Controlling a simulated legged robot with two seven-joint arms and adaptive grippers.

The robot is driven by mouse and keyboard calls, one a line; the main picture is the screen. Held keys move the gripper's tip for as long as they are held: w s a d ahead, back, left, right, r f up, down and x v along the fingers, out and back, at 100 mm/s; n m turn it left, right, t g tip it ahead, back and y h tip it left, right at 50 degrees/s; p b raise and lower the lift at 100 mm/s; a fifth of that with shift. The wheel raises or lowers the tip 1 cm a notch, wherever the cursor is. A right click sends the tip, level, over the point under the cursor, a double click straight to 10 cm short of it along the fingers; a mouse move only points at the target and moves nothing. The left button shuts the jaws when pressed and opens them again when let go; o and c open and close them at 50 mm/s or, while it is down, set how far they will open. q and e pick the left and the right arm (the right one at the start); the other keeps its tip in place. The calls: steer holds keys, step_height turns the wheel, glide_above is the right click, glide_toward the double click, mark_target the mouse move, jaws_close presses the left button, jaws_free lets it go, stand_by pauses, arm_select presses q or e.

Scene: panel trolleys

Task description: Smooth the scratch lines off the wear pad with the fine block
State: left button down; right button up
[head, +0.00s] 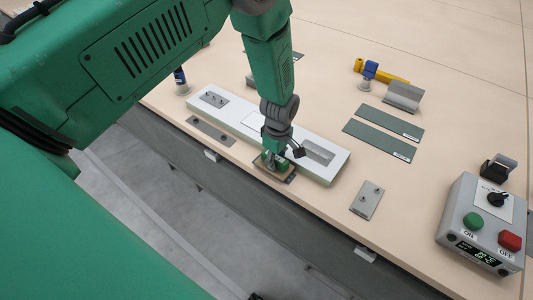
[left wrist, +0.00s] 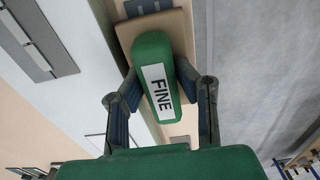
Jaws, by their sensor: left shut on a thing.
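My left gripper (head: 274,163) is shut on the fine block (left wrist: 158,85), a green block with a white label reading FINE. Its two fingers press the block's sides in the left wrist view. A tan slab (left wrist: 180,32) shows under the block and reaches past its end; I cannot tell whether it is the block's sole or a separate piece. A dark grey plate (head: 290,179) shows partly from under it at the bench's front edge. I cannot tell for sure that this plate is the wear pad. The block hides much of it, and no scratch lines can be made out.
A long pale panel (head: 232,112) with grey fittings lies just behind the block. Grey plates (head: 211,131) (head: 367,200) lie either side along the front edge. Dark green strips (head: 390,118), a grey angled piece (head: 403,97) and a control box (head: 483,225) stand to the right.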

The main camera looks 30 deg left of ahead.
mark_target(261, 152)
arm_select(q)
steer(key=shift+s+d+r, duration=0.1)
steer(key=shift+d, duration=0.9)
steer(key=shift+s+d, duration=0.1)
steer(key=shift+d, duration=1.8)
steer(key=a, duration=0.5)
steer(key=shift+a+f, duration=0.2)
steer(key=shift+a, duration=0.45)
steer(key=shift+w+a+r, duration=0.15)
steer(key=shift+w+a, duration=0.05)
steer(key=shift+a, duration=0.85)
steer(key=a, duration=0.3)
steer(key=shift+w, duration=0.1)
steer(key=shift+a+f, duration=0.2)
steer(key=shift+a, duration=0.3)
steer(key=shift+d+r, duration=0.2)
steer(key=shift+d, duration=0.3)
steer(key=shift+r+p, duration=0.6)
steer(key=r+p, duration=0.2)
steer(key=shift+a+r, duration=0.3)
steer(key=shift+a, duration=0.05)
steer(key=shift+r+p, duration=0.4)
steer(key=shift+r, duration=0.05)
steer(key=shift+d, duration=0.3)
arm_select(e)
steer(key=shift+a+r, duration=0.15)
steer(key=shift+r, duration=1.9)
